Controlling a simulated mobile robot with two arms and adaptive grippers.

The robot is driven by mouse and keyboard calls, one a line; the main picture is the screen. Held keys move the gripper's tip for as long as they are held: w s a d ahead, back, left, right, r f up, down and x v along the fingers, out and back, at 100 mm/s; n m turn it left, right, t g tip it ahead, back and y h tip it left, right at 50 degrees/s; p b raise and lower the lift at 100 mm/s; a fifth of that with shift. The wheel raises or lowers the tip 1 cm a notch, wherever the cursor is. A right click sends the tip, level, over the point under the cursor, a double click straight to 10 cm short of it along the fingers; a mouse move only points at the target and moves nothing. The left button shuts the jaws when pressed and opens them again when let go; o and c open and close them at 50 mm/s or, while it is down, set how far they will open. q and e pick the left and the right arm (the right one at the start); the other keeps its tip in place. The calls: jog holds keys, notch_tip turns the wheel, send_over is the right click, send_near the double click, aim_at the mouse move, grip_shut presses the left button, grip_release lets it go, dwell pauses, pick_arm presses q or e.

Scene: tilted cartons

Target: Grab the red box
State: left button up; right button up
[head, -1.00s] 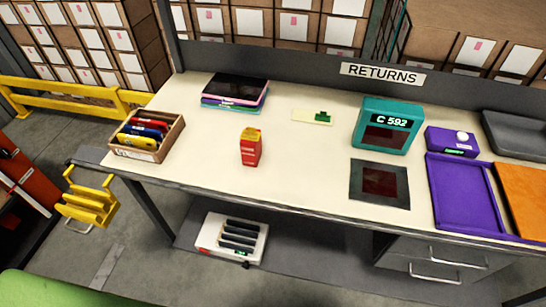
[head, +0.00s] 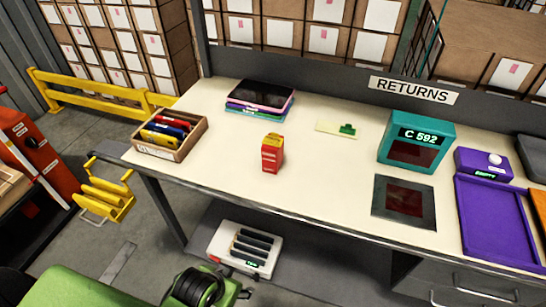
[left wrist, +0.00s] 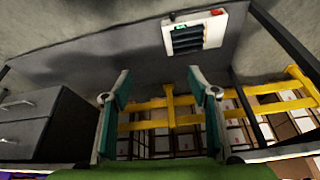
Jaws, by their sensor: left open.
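The red box (head: 272,154) is a small red carton with a yellow top. It stands upright on the cream table (head: 330,190) in the head view, left of the middle, with clear surface around it. It does not show in the left wrist view. My left gripper (left wrist: 158,85) shows in the left wrist view, its two teal-padded fingers apart with nothing between them. It faces the space under the table, away from the red box. My right gripper is in neither view.
A wooden bin (head: 165,137) of coloured items stands left of the box. Stacked tablets (head: 259,97) lie behind it. A teal C 592 device (head: 417,143), a dark pad (head: 404,203) and a purple tray (head: 500,222) are to the right. A white slotted unit (head: 244,249) sits below.

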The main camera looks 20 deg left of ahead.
pick_arm(q)
jog(key=w+r+t+h, duration=0.1)
jog(key=w+r+t, duration=0.6)
jog(key=w+r, duration=0.45)
jog(key=n+t+y, duration=0.1)
jog(key=n+t, duration=0.1)
jog(key=t, duration=0.5)
send_near(269, 156)
jog(key=w, duration=0.6)
jog(key=shift+a+r, duration=0.15)
jog(key=shift+r, duration=0.25)
jog(key=shift+w+d+f+p, duration=0.15)
jog(key=shift+w+p, duration=0.2)
jog(key=shift+w, duration=0.95)
jog(key=shift+w+d+p, duration=0.15)
jog(key=shift+w+p, duration=0.15)
jog(key=shift+w, duration=1)
grip_shut()
